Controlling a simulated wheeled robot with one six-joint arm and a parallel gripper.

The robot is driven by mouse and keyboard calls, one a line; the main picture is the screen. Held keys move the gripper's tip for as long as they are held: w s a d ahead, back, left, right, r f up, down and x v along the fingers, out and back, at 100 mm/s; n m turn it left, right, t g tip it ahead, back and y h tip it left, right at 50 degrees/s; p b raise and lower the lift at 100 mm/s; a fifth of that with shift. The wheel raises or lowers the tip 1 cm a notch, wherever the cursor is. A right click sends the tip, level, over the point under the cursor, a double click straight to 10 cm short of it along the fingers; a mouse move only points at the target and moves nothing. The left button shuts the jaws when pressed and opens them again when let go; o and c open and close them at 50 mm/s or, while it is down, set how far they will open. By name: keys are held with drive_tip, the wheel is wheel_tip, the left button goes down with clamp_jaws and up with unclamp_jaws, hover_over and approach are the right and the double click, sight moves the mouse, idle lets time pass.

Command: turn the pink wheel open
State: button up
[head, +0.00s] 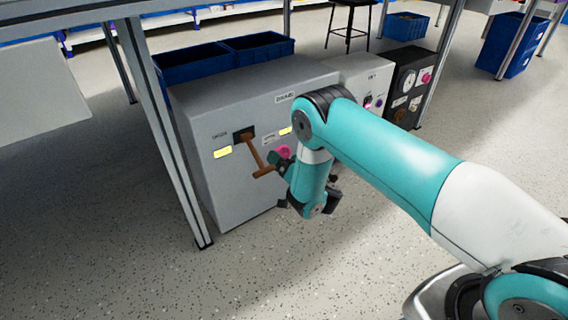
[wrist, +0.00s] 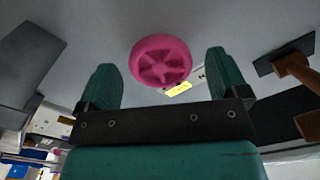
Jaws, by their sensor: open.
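The pink wheel (wrist: 160,61) is a round knob with spokes on the grey cabinet's face. In the wrist view it lies ahead of my gripper (wrist: 161,80), between the lines of the two green fingers and apart from both. The fingers are spread wide with nothing between them. In the head view the pink wheel (head: 284,152) shows at the cabinet front, partly hidden by my arm. My gripper (head: 277,162) is close in front of it there, with the fingers partly hidden.
A brown lever handle (head: 258,160) sticks out from the grey cabinet (head: 215,185), left of the wheel. It also shows at the right of the wrist view (wrist: 296,68). A table leg (head: 165,130) stands at left. A black box (head: 408,85) stands further right. The floor in front is clear.

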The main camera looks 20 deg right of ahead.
drive_tip(key=c, duration=0.9)
drive_tip(key=n+p, duration=0.2)
drive_tip(key=n, duration=1.8)
drive_tip(key=shift+w+r, duration=0.1)
drive_tip(key=shift+r, duration=0.05)
drive_tip(key=shift+n, duration=0.3)
drive_tip(key=o, duration=0.9)
drive_tip(key=shift+d, duration=0.1)
